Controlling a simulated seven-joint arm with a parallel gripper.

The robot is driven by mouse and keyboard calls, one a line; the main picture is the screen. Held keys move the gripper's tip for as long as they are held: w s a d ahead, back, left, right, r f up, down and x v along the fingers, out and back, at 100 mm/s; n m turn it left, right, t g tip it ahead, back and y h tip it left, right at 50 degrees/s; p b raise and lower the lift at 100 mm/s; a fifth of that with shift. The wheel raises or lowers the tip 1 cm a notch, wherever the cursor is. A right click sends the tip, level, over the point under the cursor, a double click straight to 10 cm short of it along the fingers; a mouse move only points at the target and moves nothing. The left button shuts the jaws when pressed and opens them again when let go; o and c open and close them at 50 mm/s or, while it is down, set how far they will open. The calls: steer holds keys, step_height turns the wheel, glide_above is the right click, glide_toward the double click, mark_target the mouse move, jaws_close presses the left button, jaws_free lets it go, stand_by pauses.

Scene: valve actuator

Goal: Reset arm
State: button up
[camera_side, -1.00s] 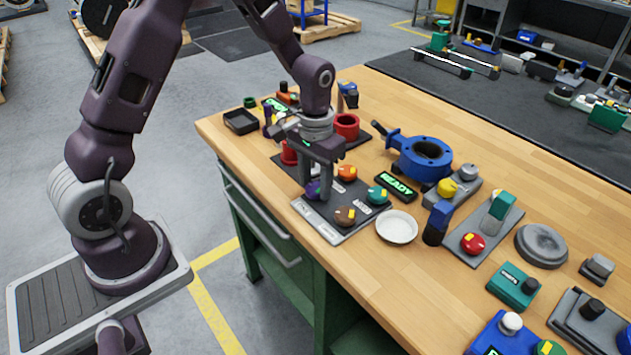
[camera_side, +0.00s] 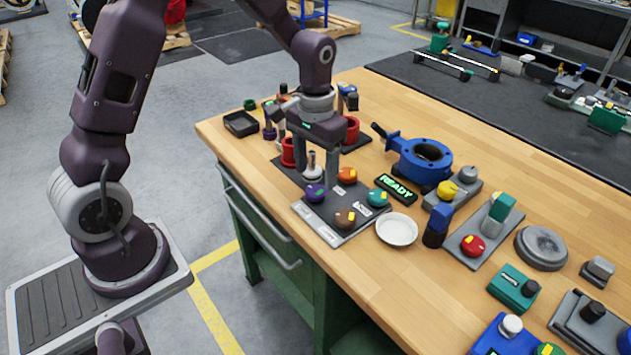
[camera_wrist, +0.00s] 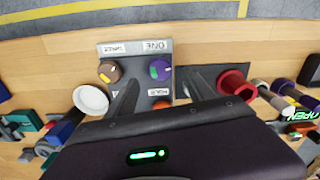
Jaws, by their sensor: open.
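My gripper (camera_side: 318,174) is open and empty above the back edge of a dark knob panel (camera_side: 345,229), pointing down. The panel carries a purple knob (camera_side: 314,193), an orange knob (camera_side: 346,174), a brown knob (camera_side: 345,217) and a teal knob (camera_side: 378,196). In the wrist view, my open gripper (camera_wrist: 157,92) spans the panel, with the purple knob (camera_wrist: 159,70) and brown knob (camera_wrist: 109,71) visible beyond the fingers. The orange knob (camera_wrist: 161,104) is partly hidden behind the gripper body, and the teal knob is hidden there.
A white dish (camera_side: 397,229), a READY display (camera_side: 396,187) and a blue valve body (camera_side: 424,158) stand right of the panel. Red cylinders (camera_side: 351,130) and small parts crowd the back left. Bare wood lies along the bench's front edge.

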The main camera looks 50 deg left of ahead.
mark_target(315, 190)
steer(key=shift+r, duration=1.55)
steer(key=s+d+r+t, duration=0.2)
steer(key=s+r, duration=0.6)
steer(key=r, duration=0.3)
steer(key=s+d+r+m+t, duration=0.2)
steer(key=s+r+t, duration=0.1)
steer(key=s, duration=1.1)
steer(key=shift+d+r+t, duration=0.2)
steer(key=shift+t, duration=0.1)
